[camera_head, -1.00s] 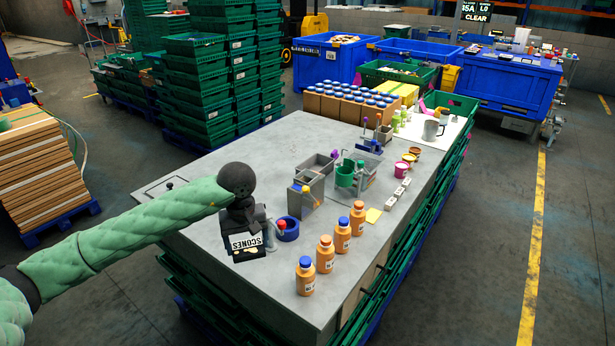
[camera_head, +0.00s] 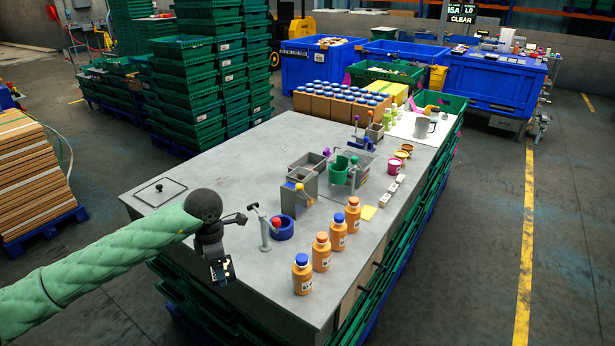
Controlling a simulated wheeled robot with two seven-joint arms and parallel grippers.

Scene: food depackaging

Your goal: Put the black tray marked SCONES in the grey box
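The black tray marked SCONES (camera_head: 222,271) hangs below my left gripper (camera_head: 213,252) near the table's front left edge. The tray is steeply tilted and its label is only partly visible. My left gripper appears shut on it, though the fingertips are too small and dark to see clearly. An open grey box (camera_head: 308,163) stands mid-table, farther back and to the right of the gripper. My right gripper is not in view.
Several orange bottles (camera_head: 321,252) line the right side. The table's left part (camera_head: 225,150) is mostly clear.

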